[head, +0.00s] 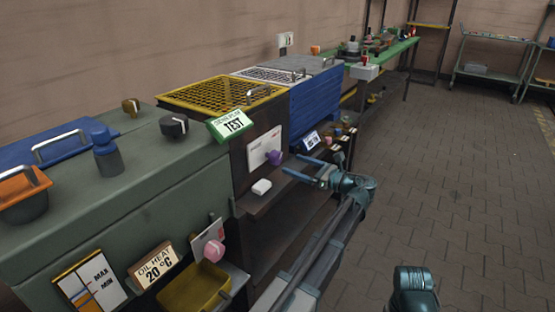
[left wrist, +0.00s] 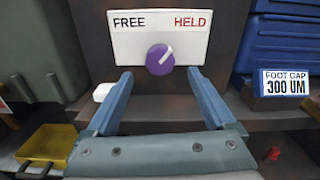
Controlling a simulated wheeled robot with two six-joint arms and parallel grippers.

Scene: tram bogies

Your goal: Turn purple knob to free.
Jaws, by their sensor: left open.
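The purple knob (left wrist: 160,60) sits on a white plate (left wrist: 120,42) marked FREE at the left and HELD at the right. Its white pointer line leans up and to the right, toward HELD. In the head view the knob (head: 274,157) shows on the front of the dark cabinet. My left gripper (head: 293,167) is open in front of it. In the left wrist view the left gripper's fingers (left wrist: 160,76) reach toward the plate, one on each side below the knob, with nothing between them. My right gripper's fingers are not in view.
A small white block (head: 261,187) lies on the ledge below the plate. A blue unit (head: 316,100) stands to the right, with a foot gap sign (left wrist: 288,83). A pink knob (head: 213,250) and a yellow tray (head: 193,290) are at the near left. Open floor lies to the right.

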